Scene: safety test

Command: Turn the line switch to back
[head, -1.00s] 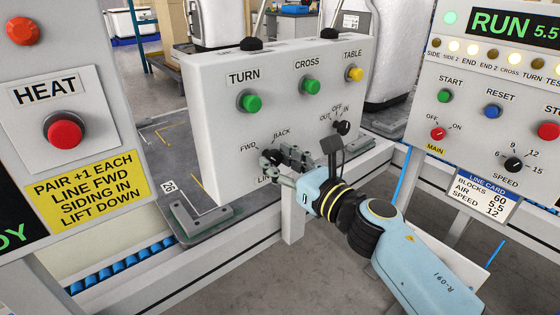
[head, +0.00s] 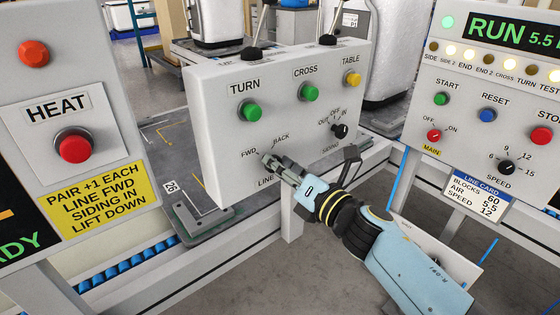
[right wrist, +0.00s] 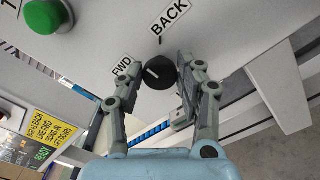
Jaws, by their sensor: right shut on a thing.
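The line switch is a round black knob (right wrist: 157,73) with a white pointer mark, on the pale grey control box (head: 215,150). In the right wrist view it lies between the FWD label (right wrist: 122,68) and the BACK label (right wrist: 168,17). Its white mark faces toward the FWD side. My right gripper (head: 268,160) is shut on the knob, with one finger on each side, also seen in the right wrist view (right wrist: 160,78). In the head view the gripper hides most of the knob. My left gripper is not in view.
The siding knob (head: 339,131) is close to the right of my gripper. Green TURN (head: 253,113) and CROSS (head: 309,93) buttons and a yellow TABLE button (head: 353,78) sit above. The HEAT panel (head: 110,150) stands left, the RUN panel (head: 470,135) right.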

